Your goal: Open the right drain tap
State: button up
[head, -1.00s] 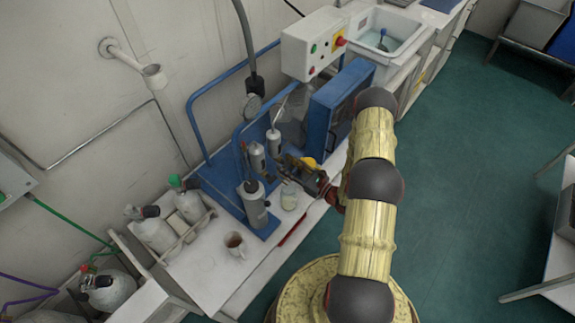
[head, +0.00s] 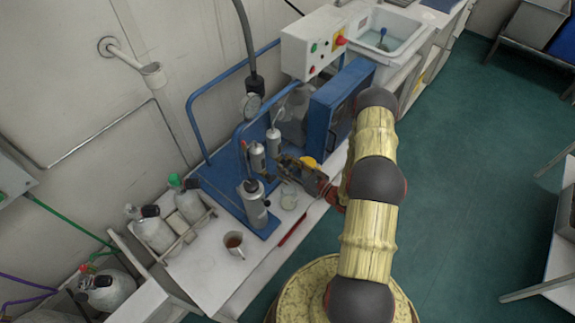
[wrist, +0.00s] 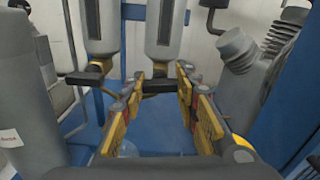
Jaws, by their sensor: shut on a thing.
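Two grey filter cylinders hang side by side in the wrist view, the left one (wrist: 100,25) and the right one (wrist: 165,30). Each has a black tap lever at its bottom: the left drain tap (wrist: 84,75) and the right drain tap (wrist: 157,87). My gripper (wrist: 172,75) has its yellow-padded fingers closed around the right tap's lever, just under the right cylinder. The lever lies roughly crosswise in this view; the fingers partly cover it. In the head view, my gripper (head: 292,168) is beside the cylinders, and the tap itself is too small to make out.
A larger grey canister (head: 254,204) stands close to my gripper at the front of the blue frame. A glass jar (head: 289,196) and a mug (head: 234,244) stand on the bench. A blue box (head: 333,105) is behind and right.

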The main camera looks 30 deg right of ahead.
jog(key=n+b, duration=0.2)
jog(key=n, duration=0.5)
jog(key=shift+f, duration=0.1)
jog(key=n+b, duration=0.1)
jog(key=n, duration=0.2)
jog(key=shift+n, duration=0.4)
jog(key=shift+n+b, duration=0.9)
jog(key=shift+n, duration=0.8)
jog(key=shift+a, duration=0.1)
jog(key=o, duration=1.1)
jog(key=shift+o, duration=0.4)
jog(key=v, duration=1.2)
